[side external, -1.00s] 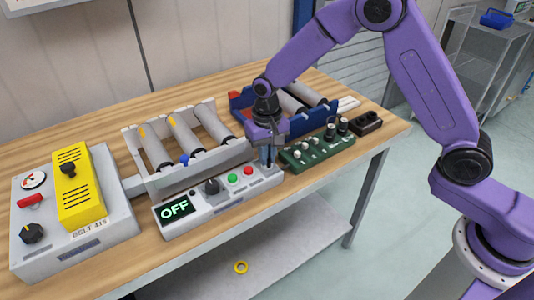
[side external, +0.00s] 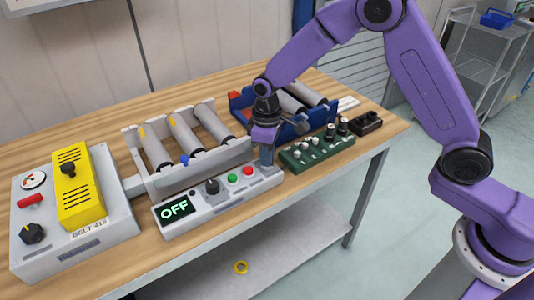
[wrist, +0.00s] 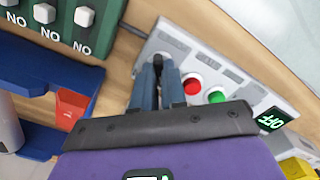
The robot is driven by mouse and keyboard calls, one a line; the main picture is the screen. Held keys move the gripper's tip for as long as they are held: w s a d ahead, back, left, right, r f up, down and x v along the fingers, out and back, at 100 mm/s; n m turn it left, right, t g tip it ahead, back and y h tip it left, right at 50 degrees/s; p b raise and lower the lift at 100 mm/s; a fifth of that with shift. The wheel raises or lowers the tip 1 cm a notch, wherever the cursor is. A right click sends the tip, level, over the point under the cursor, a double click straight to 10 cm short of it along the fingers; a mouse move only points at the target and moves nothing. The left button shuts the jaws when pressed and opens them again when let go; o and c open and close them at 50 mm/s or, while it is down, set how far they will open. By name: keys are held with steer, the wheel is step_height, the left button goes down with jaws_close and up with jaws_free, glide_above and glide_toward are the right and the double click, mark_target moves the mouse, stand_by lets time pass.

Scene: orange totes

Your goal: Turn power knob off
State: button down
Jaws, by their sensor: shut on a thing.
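A grey control box (side external: 222,208) lies along the table's front edge, with a lit display (side external: 175,208) reading OFF. It carries a black knob (side external: 212,186), a green button (side external: 233,178) and a red button (side external: 248,171). My gripper (side external: 267,160) points down at the box's right end. In the wrist view its fingers (wrist: 158,66) are shut on a small black knob (wrist: 157,59) beside the red button (wrist: 192,85). The fingers hide most of this knob, and its pointer direction cannot be told. The display also shows OFF in the wrist view (wrist: 271,120).
A green switch box (side external: 316,152) stands close to the right of my gripper, and a blue tray (side external: 240,103) is behind it. A roller conveyor (side external: 165,182) and a grey box with a yellow cover (side external: 80,190) are to the left.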

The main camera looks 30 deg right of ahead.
steer(key=shift+r+n, duration=0.1)
steer(key=shift+n, duration=0.5)
steer(key=c, duration=1.2)
jaws_free()
step_height(320, 180, up, 17)
steer(key=shift+r, duration=0.2)
steer(key=s+d+f+n, duration=0.1)
steer(key=s+d, duration=0.3)
steer(key=s, duration=0.6)
steer(key=s+d+f+n, duration=0.1)
steer(key=s+d, duration=0.4)
steer(key=s, duration=0.6)
steer(key=s+d+f+n, duration=0.1)
steer(key=s+d, duration=0.4)
steer(key=s, duration=0.6)
steer(key=shift+s+d+f, duration=0.1)
steer(key=shift+s+f, duration=0.1)
steer(key=shift+f, duration=0.7)
